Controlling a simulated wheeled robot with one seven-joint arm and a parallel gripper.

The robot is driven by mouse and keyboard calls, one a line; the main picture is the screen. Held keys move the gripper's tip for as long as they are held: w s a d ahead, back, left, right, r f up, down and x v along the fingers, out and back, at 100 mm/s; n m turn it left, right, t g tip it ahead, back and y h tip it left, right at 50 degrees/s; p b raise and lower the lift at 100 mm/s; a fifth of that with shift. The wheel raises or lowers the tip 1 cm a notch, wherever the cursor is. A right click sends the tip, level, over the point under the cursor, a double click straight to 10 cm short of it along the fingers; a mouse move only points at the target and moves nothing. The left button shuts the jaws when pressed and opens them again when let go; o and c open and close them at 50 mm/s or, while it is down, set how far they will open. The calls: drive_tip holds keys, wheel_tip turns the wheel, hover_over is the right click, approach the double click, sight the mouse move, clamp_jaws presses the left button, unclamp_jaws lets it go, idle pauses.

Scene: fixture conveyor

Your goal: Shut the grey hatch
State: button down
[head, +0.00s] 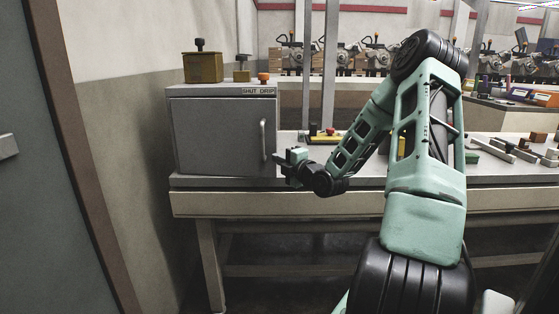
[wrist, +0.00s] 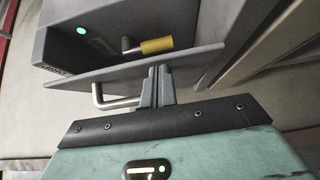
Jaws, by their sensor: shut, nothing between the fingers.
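The grey hatch (head: 218,135) is the front door of a grey box on the bench, with a metal bar handle (head: 263,140) near its right edge. In the wrist view the hatch (wrist: 190,60) appears as a thin plate standing ajar from the box, with its handle (wrist: 118,103) on the outer face. My gripper (head: 280,157) is at the handle side of the hatch. Its fingers (wrist: 156,80) are together and empty, with their tips at the outer face beside the handle; I cannot tell whether they touch it.
A green light (wrist: 82,31) and a yellow-sleeved peg (wrist: 150,45) show beyond the hatch edge. Brass blocks (head: 203,68) and an orange knob (head: 263,77) stand on the box. A grey post (head: 331,70) rises behind my gripper. Loose parts lie on the bench at right.

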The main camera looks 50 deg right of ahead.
drive_tip(key=shift+d, duration=0.1)
drive_tip(key=w+d, duration=0.1)
drive_tip(key=w+d+y+b, duration=0.1)
drive_tip(key=d, duration=0.1)
drive_tip(key=shift+n, duration=0.4)
drive_tip(key=shift+f, duration=0.1)
